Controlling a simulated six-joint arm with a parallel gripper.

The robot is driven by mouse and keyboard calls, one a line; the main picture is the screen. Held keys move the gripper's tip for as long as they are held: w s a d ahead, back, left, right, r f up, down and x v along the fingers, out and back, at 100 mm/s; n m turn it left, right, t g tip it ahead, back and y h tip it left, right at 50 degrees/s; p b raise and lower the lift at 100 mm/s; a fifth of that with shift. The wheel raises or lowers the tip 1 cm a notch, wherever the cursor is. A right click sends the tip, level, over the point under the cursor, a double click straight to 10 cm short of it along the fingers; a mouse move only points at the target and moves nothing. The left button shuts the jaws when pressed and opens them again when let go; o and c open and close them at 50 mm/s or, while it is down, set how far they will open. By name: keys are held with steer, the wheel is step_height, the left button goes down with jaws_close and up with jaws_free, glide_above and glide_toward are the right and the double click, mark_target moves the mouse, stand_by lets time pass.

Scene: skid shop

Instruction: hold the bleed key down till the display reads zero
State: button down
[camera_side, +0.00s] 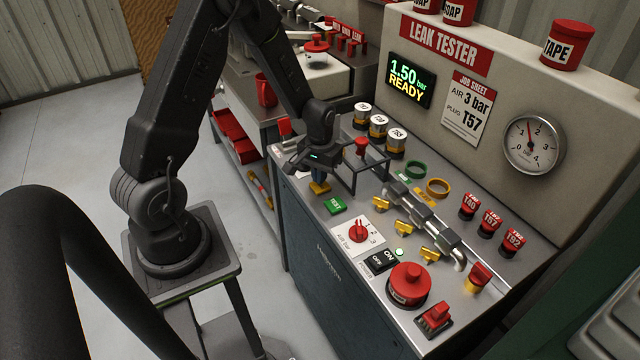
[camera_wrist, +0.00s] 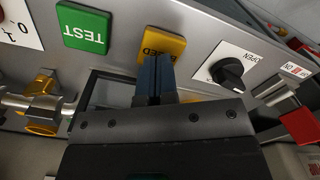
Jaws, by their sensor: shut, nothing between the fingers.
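The yellow bleed key (camera_wrist: 162,42) is on the bench panel, its label partly covered by my fingers. It also shows in the side view as a small yellow patch (camera_side: 319,188) under my gripper. My gripper (camera_wrist: 154,76) is shut and empty, its blue fingertips over the bleed key. The fingertips look to be at the key, but I cannot tell whether it is pressed. The display (camera_side: 408,81) on the leak tester reads 1.50 bar and READY. The round gauge (camera_side: 533,145) has its needle pointing up, a little left of the top.
A green TEST key (camera_side: 335,205) lies beside the bleed key. A black wire frame (camera_side: 367,172) stands close to my gripper around a red knob. A black OPEN knob (camera_wrist: 226,72) is on the key's other side. Yellow clamps and pipe (camera_side: 425,215) lie further along.

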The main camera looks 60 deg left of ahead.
steer(key=shift+f, duration=1)
steer(key=shift+r, duration=0.15)
stand_by(2.3)
steer(key=shift+r, duration=3.9)
steer(key=s+d+r+m+t, duration=0.2)
steer(key=s+d+r+m, duration=0.1)
steer(key=s+d+r, duration=0.5)
steer(key=s+d+r+m+t, duration=0.3)
steer(key=s+d+r, duration=0.4)
steer(key=r, duration=0.6)
steer(key=shift+s+d+t, duration=0.3)
steer(key=shift+s+d, duration=0.05)
steer(key=shift+s, duration=0.05)
steer(key=shift+r, duration=0.1)
